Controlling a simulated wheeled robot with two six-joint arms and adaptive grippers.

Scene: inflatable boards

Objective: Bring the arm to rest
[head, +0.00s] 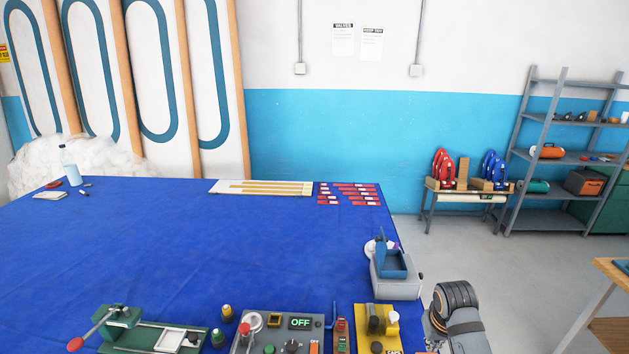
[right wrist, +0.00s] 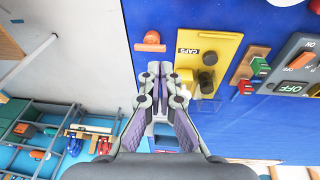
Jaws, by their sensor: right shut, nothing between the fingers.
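My right gripper (right wrist: 161,84) shows large in the right wrist view, with its fingers closed together and nothing between them. It lies over the right edge of the blue table, beside a yellow panel (right wrist: 208,52) marked CAPS. An orange piece (right wrist: 148,42) shows just past its fingertips in that view. In the head view, a dark, rounded joint of my right arm shows at the lower right, just off the table; I cannot make out the fingers clearly there. My left gripper is in neither view.
The blue table (head: 180,240) is mostly clear in the middle. Along its near edge stand a green clamp device (head: 118,318), a control box (head: 290,340) reading OFF and the yellow panel. A grey open box (head: 397,288) sits near the right edge. A shelf (head: 548,220) stands far right.

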